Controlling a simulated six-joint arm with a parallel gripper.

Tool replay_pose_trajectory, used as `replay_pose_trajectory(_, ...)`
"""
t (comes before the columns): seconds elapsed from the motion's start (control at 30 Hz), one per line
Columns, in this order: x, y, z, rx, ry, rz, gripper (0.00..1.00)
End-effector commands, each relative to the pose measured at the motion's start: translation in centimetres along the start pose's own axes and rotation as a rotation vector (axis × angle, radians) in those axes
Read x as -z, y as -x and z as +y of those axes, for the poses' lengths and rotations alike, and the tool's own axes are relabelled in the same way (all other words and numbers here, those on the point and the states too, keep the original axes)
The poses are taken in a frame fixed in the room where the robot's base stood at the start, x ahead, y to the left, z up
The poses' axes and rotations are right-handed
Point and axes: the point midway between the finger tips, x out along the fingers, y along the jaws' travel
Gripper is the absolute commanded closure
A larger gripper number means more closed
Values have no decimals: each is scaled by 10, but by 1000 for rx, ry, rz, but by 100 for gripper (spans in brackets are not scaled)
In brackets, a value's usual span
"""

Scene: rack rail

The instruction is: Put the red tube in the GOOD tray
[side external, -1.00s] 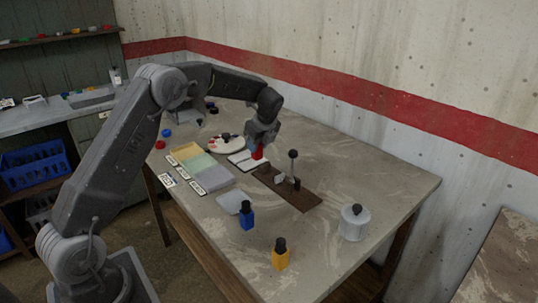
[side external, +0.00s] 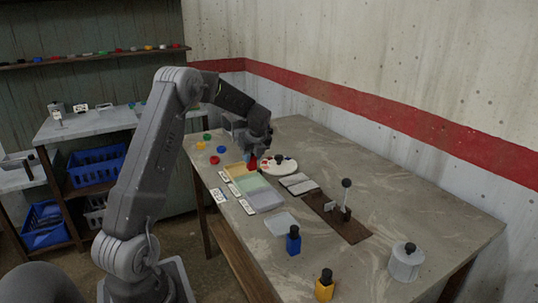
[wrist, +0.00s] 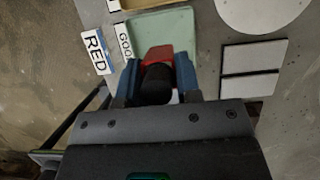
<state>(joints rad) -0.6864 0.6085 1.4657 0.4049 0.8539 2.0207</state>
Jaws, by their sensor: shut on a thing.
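My gripper (side external: 254,150) is shut on the red tube (side external: 252,162). In the wrist view the red tube (wrist: 157,52) and its black cap (wrist: 157,84) are between the blue fingers (wrist: 157,80). The pale green tray (wrist: 173,26) lies beneath, beside a partly hidden label (wrist: 124,40) reading "GOO". The tube overlaps this tray's lower part in the wrist view. In the side view the green tray (side external: 252,185) sits between a tan tray and a lavender-grey tray. The gap between tube and tray is hard to judge.
The tan tray (side external: 235,170) and lavender-grey tray (side external: 265,201) adjoin the green one. A round white plate (side external: 285,165) with coloured spots and a white two-part pad (side external: 299,184) are close by. Blue (side external: 293,243) and yellow (side external: 325,289) bottles stand nearer.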

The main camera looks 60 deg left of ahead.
Motion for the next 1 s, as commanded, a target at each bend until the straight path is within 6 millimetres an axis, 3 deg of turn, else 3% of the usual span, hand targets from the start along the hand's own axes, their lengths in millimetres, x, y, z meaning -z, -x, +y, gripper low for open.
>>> replay_pose_trajectory(0.7,18,-52,3,-1,-2,0,82)
replay_pose_trajectory(1.0,22,-63,3,1,0,0,82)
